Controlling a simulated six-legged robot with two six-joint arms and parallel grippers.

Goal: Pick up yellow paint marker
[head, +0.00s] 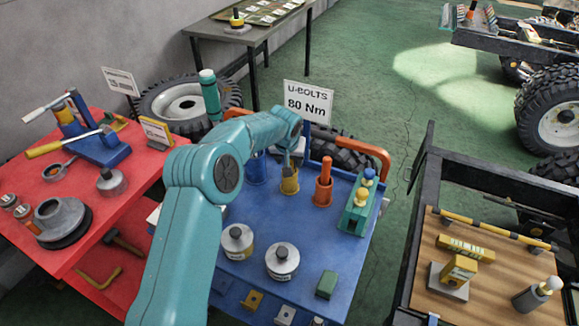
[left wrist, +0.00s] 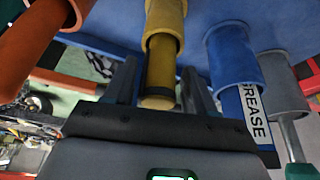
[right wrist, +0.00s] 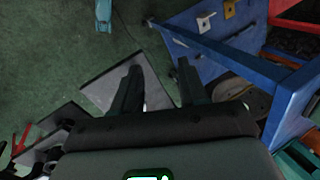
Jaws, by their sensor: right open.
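The yellow paint marker (left wrist: 160,78) stands in a yellow tube holder (left wrist: 167,20), its dark-ringed end sticking out towards my left gripper (left wrist: 160,85). The left fingers are on either side of that end, with a small gap showing beside it, so this gripper looks open. In the head view the yellow holder (head: 289,184) stands on the blue cart top (head: 318,240), and my left gripper (head: 291,150) is just above it, partly hidden by my arm. My right gripper (right wrist: 158,88) is open and empty over the green floor, beside a blue cart frame.
An orange holder (head: 323,190) and a blue holder (head: 256,172) flank the yellow one. The left wrist view shows a blue GREASE tube (left wrist: 250,112) close by. Two metal tins (head: 282,262) and a green block (head: 326,285) stand nearer. A red cart (head: 80,250) is at left.

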